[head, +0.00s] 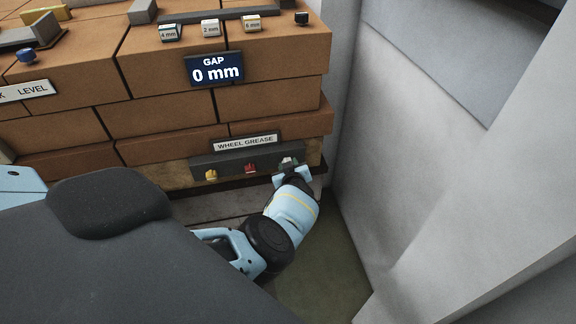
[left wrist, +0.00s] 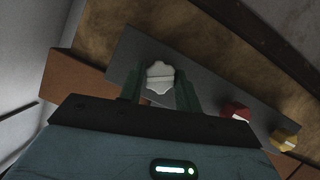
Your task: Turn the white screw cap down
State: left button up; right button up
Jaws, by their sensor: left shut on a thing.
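The white screw cap (left wrist: 159,76) has a scalloped edge and sits at one end of a dark grey panel (left wrist: 122,48). My left gripper (left wrist: 160,90) is shut on it, one finger on each side. In the head view my left gripper (head: 289,167) is at the right end of the panel (head: 230,163), under the WHEEL GREASE label (head: 246,143). There the white cap (head: 288,160) is mostly hidden by the gripper. How far the cap is screwed down cannot be told. My right gripper is in neither view.
A red cap (head: 250,169) and a yellow cap (head: 211,175) are on the same panel, left of the white one. Brick courses (head: 165,107) rise above, with a "GAP 0 mm" sign (head: 214,69). A pale wall (head: 410,130) stands close on the right.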

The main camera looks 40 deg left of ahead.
pick_arm(q)
jog(key=m+g, duration=0.1)
jog(key=m+y+b, duration=0.1)
jog(key=m, duration=0.1)
jog(key=shift+w+d+g+y, duration=0.1)
jog(key=shift+w+g+y, duration=0.05)
jog(key=shift+g+y, duration=0.2)
jog(key=shift+r+m+b, duration=0.1)
jog(key=shift+m+b, duration=0.2)
jog(key=shift+m, duration=0.1)
jog(key=o, duration=1)
jog(key=shift+c, duration=0.2)
